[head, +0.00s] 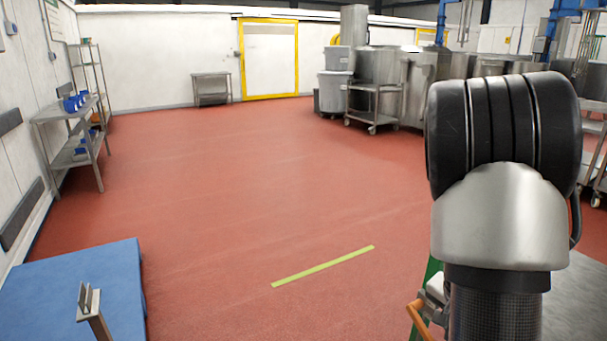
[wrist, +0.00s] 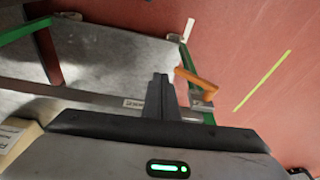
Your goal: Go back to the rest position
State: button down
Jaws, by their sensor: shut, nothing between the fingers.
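My gripper (wrist: 160,78) shows in the wrist view with its two dark fingers together and nothing between them. It points over a grey metal surface (wrist: 105,60) with green frame bars. An orange handle (wrist: 197,83) is just right of the fingertips in that view; I cannot tell how far below them it lies. In the head view my arm stands large at the right and the gripper itself does not show.
The orange handle (head: 419,320) and green frame (head: 430,272) stand close to my arm. A blue-topped block (head: 60,285) is at lower left, a shelf table (head: 65,112) by the left wall. Steel vats (head: 377,68) and a cart (head: 374,97) stand behind. The red floor between is clear.

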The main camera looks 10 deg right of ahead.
jog(key=s+a+r+n+t+y, duration=0.25)
jog(key=a+r+n, duration=0.35)
jog(key=a+r, duration=0.95)
jog(key=s+a+r+n+t, duration=0.2)
jog(key=s+a+r+n, duration=0.6)
jog(key=s, duration=0.3)
notch_tip(320, 180, up, 21)
jog(key=a+m+p, duration=0.1)
jog(key=p, duration=2)
jog(key=shift+w, duration=0.35)
jog(key=shift+f+g, duration=0.15)
jog(key=shift+g, duration=0.1)
